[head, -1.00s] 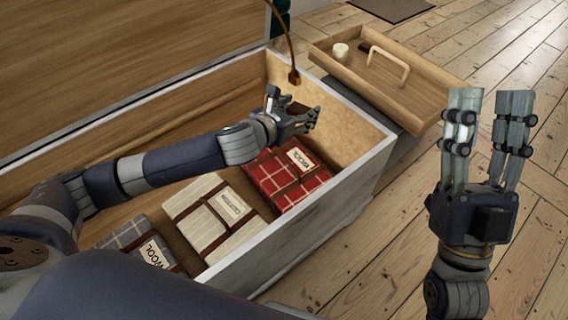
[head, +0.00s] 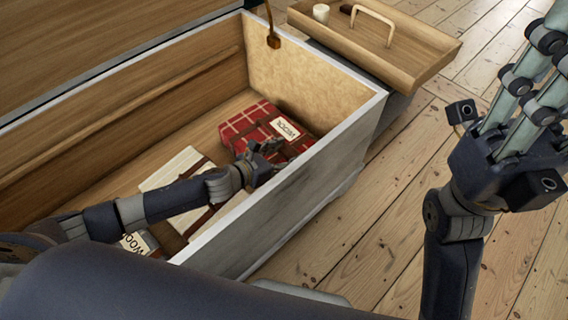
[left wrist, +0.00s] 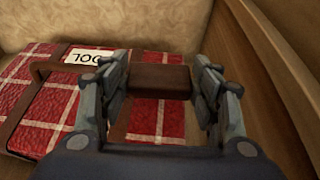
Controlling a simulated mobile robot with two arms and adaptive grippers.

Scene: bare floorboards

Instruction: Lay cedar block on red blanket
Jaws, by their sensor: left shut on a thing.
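The red plaid blanket (head: 248,119) lies folded and strapped, with a white label, at the far end inside the open chest. It fills much of the left wrist view (left wrist: 60,112). My left gripper (head: 264,152) is low in the chest at the blanket's near right side. It is shut on the dark brown cedar block (left wrist: 160,80), which shows between its fingertips over the blanket in the left wrist view. I cannot tell whether block and blanket touch. My right gripper (head: 540,80) is open and empty above the floor at right, partly cut off.
The chest's pale front wall (head: 290,210) and end wall stand close around my left gripper.

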